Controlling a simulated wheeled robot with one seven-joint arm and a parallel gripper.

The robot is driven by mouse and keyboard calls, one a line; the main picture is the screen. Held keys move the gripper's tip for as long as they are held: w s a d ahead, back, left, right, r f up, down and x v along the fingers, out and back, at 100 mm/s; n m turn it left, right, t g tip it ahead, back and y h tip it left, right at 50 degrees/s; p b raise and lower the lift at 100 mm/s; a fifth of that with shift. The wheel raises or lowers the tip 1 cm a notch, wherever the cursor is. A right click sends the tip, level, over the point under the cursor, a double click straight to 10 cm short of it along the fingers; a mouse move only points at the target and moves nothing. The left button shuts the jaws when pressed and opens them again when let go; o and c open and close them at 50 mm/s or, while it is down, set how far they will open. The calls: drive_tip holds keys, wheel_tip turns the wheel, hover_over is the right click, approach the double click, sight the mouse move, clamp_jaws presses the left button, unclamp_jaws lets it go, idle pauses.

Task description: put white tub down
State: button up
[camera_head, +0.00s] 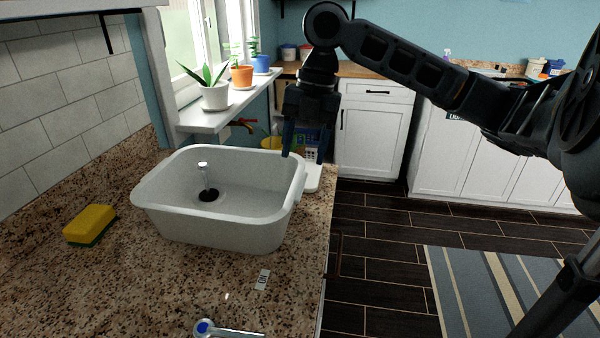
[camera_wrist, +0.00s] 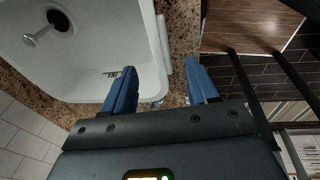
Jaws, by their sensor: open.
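The white tub (camera_head: 222,226) sits upright on the speckled granite counter. A silver stem rises from a black round fitting (camera_head: 208,195) inside it. My gripper (camera_head: 305,155) is open and empty at the tub's far right corner, pointing down. In the wrist view the tub (camera_wrist: 100,50) fills the upper left. There the blue fingers of my gripper (camera_wrist: 162,78) are spread apart, the left one over the tub's corner and the right one over the counter edge. I cannot tell whether a finger touches the tub.
A yellow and green sponge (camera_head: 90,225) lies left of the tub. A blue-ended metal tool (camera_head: 228,329) lies at the front. Potted plants (camera_head: 215,97) stand on the sill. The counter before the tub is mostly clear.

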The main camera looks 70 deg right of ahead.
drive_tip(key=shift+v, duration=1.75)
